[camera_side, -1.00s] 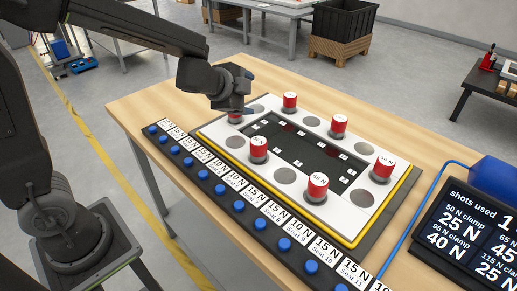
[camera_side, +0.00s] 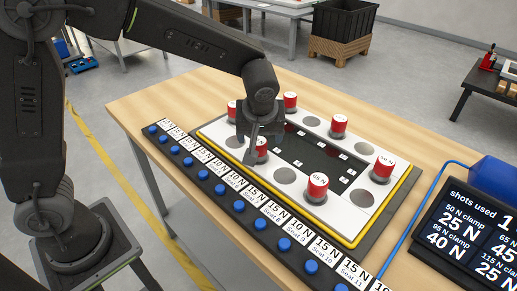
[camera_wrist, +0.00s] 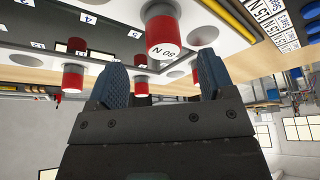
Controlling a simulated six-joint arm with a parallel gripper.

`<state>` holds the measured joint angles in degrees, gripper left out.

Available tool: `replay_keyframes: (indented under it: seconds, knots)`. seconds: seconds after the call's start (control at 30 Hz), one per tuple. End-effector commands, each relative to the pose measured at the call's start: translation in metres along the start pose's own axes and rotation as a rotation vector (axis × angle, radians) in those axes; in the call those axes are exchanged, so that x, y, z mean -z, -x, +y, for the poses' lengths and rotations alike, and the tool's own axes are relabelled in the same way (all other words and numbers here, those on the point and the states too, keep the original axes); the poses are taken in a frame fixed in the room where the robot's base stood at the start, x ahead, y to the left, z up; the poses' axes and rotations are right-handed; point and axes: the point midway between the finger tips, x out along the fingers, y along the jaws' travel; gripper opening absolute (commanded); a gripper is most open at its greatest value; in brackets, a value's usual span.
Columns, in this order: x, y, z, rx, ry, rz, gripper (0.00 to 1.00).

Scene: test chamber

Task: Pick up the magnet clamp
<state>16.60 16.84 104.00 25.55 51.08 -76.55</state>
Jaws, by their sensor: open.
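Several red magnet clamps with grey bases and white labelled tops stand on the pale plate (camera_side: 345,217). My gripper (camera_side: 251,150) points down over the plate's near left part, at one clamp (camera_side: 262,148) that it partly hides. In the wrist view my gripper (camera_wrist: 161,80) is open, with nothing between its blue-grey fingers. A red clamp (camera_wrist: 162,30), whose upside-down label seems to read 80 N, lies ahead, lined up with the gap. Other clamps show at left (camera_wrist: 73,80) and right (camera_wrist: 184,68). Contact cannot be told in the side view.
Neighbouring clamps stand at the far left (camera_side: 231,110), back (camera_side: 290,100), right (camera_side: 384,167) and front (camera_side: 317,186). Dark round seats lie between them. A strip of blue buttons (camera_side: 238,206) runs along the front. A display (camera_side: 470,235) and blue cable (camera_side: 408,235) are at right.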

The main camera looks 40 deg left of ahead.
Motion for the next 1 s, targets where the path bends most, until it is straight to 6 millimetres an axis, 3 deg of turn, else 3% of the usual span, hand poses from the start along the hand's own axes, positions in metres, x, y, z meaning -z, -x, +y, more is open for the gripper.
replay_keyframes:
  seconds: [0.1, 0.37, 0.63, 0.93, 1.0]
  knots:
    - [0.001, -0.018, 0.000, 0.002, -0.001, 0.001, 0.76]
    - [0.003, -0.037, -0.001, 0.000, -0.001, 0.001, 0.76]
    - [0.009, -0.074, -0.003, 0.000, -0.002, 0.000, 0.76]
    - [0.009, -0.079, -0.003, -0.003, -0.002, 0.002, 0.76]
    - [0.009, -0.079, -0.003, -0.003, -0.002, 0.001, 0.71]
